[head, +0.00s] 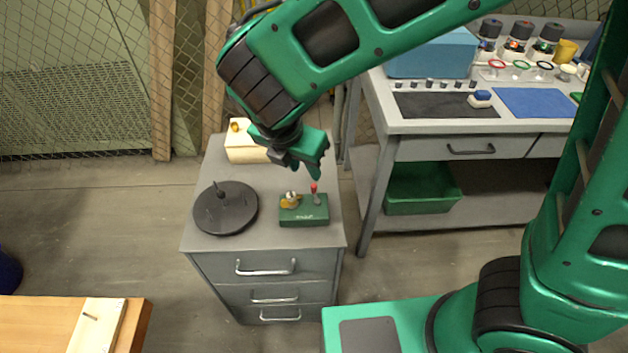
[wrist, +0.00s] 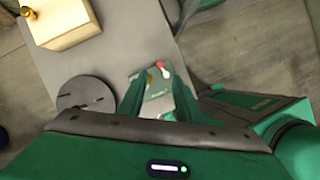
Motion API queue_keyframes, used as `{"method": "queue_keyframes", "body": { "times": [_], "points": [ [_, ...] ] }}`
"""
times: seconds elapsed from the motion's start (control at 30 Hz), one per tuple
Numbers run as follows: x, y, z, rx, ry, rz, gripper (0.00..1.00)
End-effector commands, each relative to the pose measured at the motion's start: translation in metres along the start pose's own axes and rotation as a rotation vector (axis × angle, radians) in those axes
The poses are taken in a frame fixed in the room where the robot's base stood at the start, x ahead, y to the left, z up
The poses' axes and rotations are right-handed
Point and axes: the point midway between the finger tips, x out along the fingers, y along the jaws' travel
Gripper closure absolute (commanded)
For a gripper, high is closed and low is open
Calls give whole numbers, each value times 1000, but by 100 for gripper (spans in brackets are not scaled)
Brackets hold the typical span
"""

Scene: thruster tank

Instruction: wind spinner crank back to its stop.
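A dark round disc (head: 230,212) with an upright peg lies on the left of the grey cabinet top. It also shows in the wrist view (wrist: 84,97); I cannot tell for sure whether it is the spinner with its crank. To its right sits a small green box (head: 304,216) with a yellow-and-white fitting (head: 291,200) and a red-tipped lever (head: 314,194). My gripper (head: 304,166) is above and behind the green box, apart from it. In the wrist view its two fingers are spread (wrist: 156,75), with the green box beyond the gap and nothing held.
A cream box (head: 244,143) with an orange knob stands at the back of the cabinet (head: 262,238). A grey workbench (head: 445,124) with a blue bin (head: 432,55) is to the right. A wooden table (head: 40,318) is at the lower left. Mesh fencing stands behind.

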Motion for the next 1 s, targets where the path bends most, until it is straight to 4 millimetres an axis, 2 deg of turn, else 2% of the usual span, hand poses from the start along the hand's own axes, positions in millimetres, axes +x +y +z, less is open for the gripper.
{"method": "queue_keyframes", "body": {
  "times": [0.17, 0.6, 0.8, 1.0],
  "points": [
    [16, 2, -2, -8, -1, -2, 69],
    [88, 2, -3, -7, 0, -1, 69],
    [102, 3, -4, -7, 0, 2, 69],
    [105, 3, -4, -6, 0, 2, 69]
  ]
}}
